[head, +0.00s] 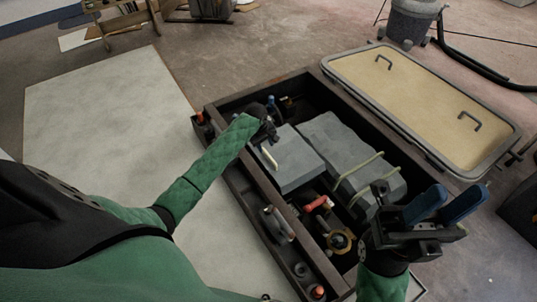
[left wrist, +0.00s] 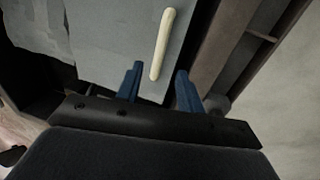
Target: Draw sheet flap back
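A grey sheet flap (head: 288,163) lies over the middle of the dark open box, with a cream bar-like pull (head: 268,157) near its left edge. The flap (left wrist: 110,35) and pull (left wrist: 163,43) also show in the left wrist view. My left gripper (head: 265,128) is over the box beside the flap. In the wrist view its two blue fingers (left wrist: 158,76) are apart and empty, with the pull just beyond their tips. My right gripper (head: 462,193) is open and empty, above the box's near right corner.
The dark box (head: 262,205) also holds a second grey covered block (head: 335,140) with cream straps, an orange-handled tool and a brass round fitting (head: 340,242). A framed tan lid (head: 425,90) with two handles lies behind right. A pale floor panel (head: 100,110) lies left.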

